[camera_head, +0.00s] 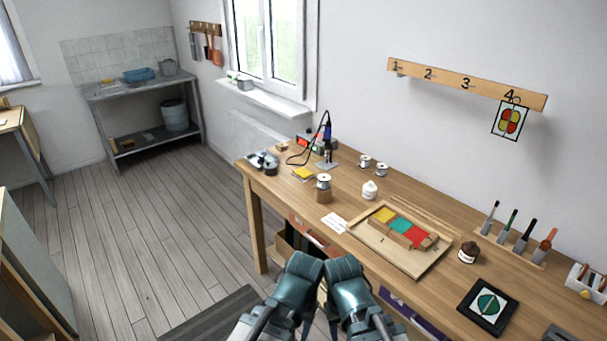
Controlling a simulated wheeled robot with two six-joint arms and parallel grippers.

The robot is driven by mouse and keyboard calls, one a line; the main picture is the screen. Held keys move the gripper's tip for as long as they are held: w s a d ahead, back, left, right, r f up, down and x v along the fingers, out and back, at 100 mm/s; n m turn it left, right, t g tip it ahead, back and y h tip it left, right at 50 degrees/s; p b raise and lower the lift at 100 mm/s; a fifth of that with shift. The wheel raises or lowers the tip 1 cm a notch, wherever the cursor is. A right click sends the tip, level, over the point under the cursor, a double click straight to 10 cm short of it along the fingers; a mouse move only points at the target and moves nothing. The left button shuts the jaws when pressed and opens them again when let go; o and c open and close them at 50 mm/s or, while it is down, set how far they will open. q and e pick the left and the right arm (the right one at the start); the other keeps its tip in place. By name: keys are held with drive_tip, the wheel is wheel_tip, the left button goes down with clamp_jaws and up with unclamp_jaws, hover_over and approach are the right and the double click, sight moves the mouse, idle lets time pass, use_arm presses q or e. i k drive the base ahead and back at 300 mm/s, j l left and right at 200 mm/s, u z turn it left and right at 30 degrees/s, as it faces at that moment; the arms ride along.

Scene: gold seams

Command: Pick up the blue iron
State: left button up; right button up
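The blue iron (327,132) is a soldering iron with a blue handle. It stands upright in a small stand (327,163) at the far end of the wooden workbench, below the window. A dark cable loops from it to the left. My two teal arms show at the bottom centre, side by side, in front of the bench's near edge and far from the iron. The fingers of both grippers do not show. Nothing is seen touching the iron.
A red-lit station (303,143) stands beside the iron, with a yellow sponge (303,174), a spool on a wooden block (323,197) and two spools (373,165) nearby. A wooden tray (374,240) with coloured glass lies nearer. The floor left of the bench is clear.

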sight(328, 143)
drive_tip(key=i+j, duration=0.3)
drive_tip(key=i, duration=0.15)
drive_tip(key=i+j, duration=0.35)
drive_tip(key=i, duration=0.15)
drive_tip(key=i+j+u, duration=0.1)
drive_tip(key=i+j, duration=0.2)
drive_tip(key=i, duration=0.15)
